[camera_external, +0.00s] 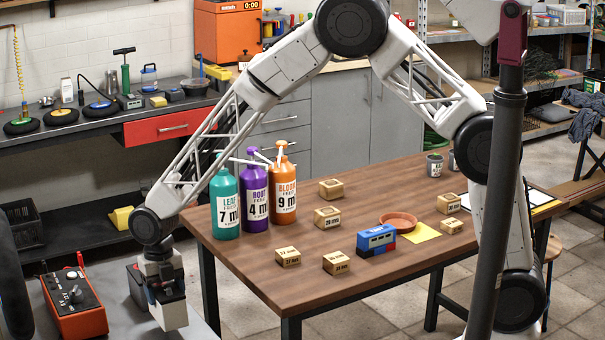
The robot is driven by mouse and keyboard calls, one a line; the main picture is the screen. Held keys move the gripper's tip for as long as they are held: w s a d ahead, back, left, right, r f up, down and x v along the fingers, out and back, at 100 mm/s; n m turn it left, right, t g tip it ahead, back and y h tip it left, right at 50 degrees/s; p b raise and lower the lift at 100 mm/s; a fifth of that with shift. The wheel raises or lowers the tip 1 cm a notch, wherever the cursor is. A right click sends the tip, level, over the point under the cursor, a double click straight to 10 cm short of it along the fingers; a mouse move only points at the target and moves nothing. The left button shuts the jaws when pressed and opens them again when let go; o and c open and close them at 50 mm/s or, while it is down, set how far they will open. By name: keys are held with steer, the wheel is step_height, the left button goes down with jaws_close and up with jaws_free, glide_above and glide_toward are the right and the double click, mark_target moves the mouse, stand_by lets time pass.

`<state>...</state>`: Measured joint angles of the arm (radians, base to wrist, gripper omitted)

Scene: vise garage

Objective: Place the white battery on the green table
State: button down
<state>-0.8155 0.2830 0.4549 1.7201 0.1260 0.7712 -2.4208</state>
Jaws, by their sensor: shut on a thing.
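My gripper (163,285) is at the lower left, pointing down over a grey surface (205,326). It is shut on a white battery (172,314), a pale box with a dark top, which hangs upright below the fingers. I cannot tell whether the battery's bottom touches the grey surface. No table top in view looks clearly green; the large table (360,215) to the right is brown wood.
An orange charger-like box (75,302) stands left of the battery, with a dark block (137,287) close behind my gripper. Three pump bottles (255,195) stand on the wooden table's left end. Several small boxes (327,217) and a blue item (376,240) lie there too.

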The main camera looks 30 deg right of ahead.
mark_target(162, 285)
steer(key=shift+f, duration=1.7)
steer(key=shift+f, duration=0.1)
steer(key=shift+c, duration=0.5)
jaws_free()
steer(key=shift+f, duration=0.1)
steer(key=r, duration=0.4)
steer(key=w+r, duration=0.1)
steer(key=r, duration=0.6)
steer(key=shift+w+r, duration=0.2)
steer(key=shift+r, duration=0.4)
